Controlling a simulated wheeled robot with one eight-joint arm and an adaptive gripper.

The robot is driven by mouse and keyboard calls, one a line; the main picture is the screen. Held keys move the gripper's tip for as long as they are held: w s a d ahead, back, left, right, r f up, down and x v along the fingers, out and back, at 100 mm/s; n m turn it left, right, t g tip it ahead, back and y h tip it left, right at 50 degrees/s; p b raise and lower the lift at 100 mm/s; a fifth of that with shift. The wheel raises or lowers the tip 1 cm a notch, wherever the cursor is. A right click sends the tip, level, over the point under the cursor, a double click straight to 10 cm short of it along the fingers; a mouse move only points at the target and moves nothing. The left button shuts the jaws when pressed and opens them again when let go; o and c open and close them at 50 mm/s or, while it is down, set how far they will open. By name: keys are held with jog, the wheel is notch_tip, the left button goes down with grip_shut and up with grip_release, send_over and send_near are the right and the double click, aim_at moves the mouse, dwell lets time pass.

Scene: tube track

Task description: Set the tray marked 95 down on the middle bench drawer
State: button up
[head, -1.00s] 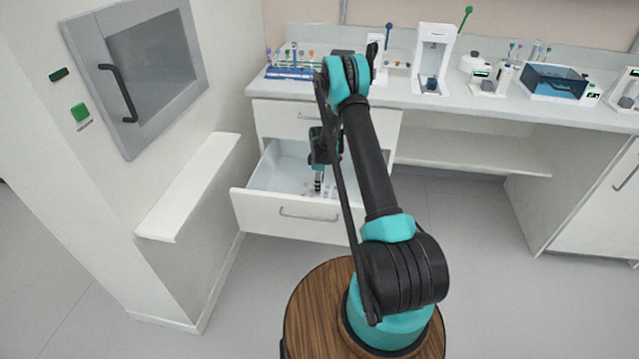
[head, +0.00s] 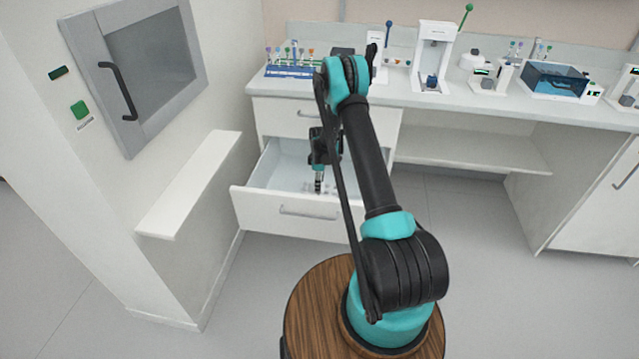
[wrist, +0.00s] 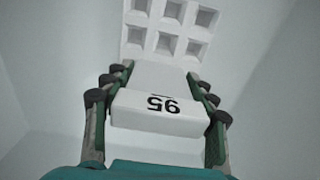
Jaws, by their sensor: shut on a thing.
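The white tray marked 95 (wrist: 160,108) is between the fingers of my gripper (wrist: 158,112) in the wrist view. Its label reads upside down there, and a grid of square wells (wrist: 170,35) extends beyond it. My gripper is shut on the tray's labelled end. In the head view my gripper (head: 318,183) points down inside the pulled-out bench drawer (head: 262,212), and the tray shows only as a small pale patch beside it. The drawer's pale inside surrounds the tray in the wrist view. I cannot tell whether the tray touches the drawer floor.
A closed drawer (head: 285,112) is above the open one, under the bench top (head: 440,98). A tube rack (head: 290,72) and several instruments stand on the bench. At left are a wall hatch (head: 150,75) and a white ledge (head: 190,185). Grey floor is clear at right.

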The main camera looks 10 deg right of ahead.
jog(key=shift+f, duration=0.35)
dwell(0.3)
jog(key=o, duration=1.4)
jog(key=shift+c, duration=0.2)
jog(key=shift+r, duration=0.1)
notch_tip(320, 180, up, 12)
jog(key=shift+f, duration=0.1)
